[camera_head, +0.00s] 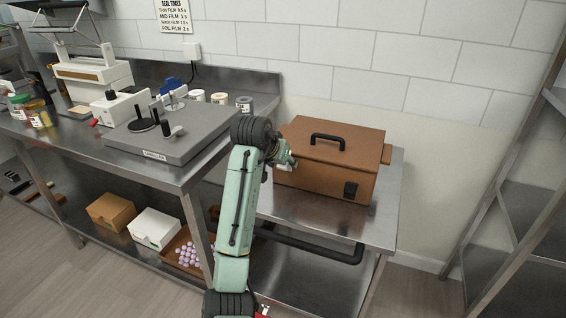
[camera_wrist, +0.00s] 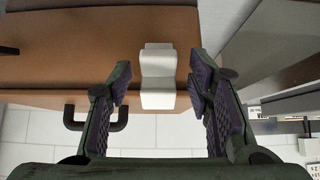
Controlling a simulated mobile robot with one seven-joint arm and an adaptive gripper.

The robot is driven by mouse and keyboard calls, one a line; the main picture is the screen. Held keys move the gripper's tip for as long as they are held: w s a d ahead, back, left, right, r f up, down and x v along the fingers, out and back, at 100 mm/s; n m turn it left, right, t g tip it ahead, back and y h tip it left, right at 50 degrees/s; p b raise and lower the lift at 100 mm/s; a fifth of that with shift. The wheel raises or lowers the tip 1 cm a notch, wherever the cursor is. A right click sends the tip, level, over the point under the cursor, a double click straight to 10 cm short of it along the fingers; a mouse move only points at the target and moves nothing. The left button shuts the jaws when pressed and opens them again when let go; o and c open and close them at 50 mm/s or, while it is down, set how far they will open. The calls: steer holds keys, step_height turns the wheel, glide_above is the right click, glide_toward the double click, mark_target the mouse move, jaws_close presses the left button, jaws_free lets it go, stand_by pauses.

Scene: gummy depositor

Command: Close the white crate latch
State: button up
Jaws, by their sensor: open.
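The brown crate (camera_head: 325,158) stands with its lid down on the lower steel table. Its white latch (camera_wrist: 158,62) is on the crate's front face and sits between my two fingers in the wrist view. In the head view, my arm mostly hides that latch. My gripper (camera_wrist: 160,82) is open, with one finger on each side of the latch and a visible gap to both. A black latch (camera_head: 350,191) is at the right end of the crate's front. I cannot tell whether the white latch is engaged.
A black handle (camera_head: 327,139) stands up from the crate's lid; it also shows in the wrist view (camera_wrist: 95,122). A grey machine (camera_head: 185,135) on the higher bench is close to the left of my arm. Bare table (camera_head: 310,213) lies in front of the crate.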

steer(key=v, duration=1)
steer(key=shift+s+r, duration=0.1)
steer(key=shift+r, duration=0.05)
steer(key=shift+c, duration=0.2)
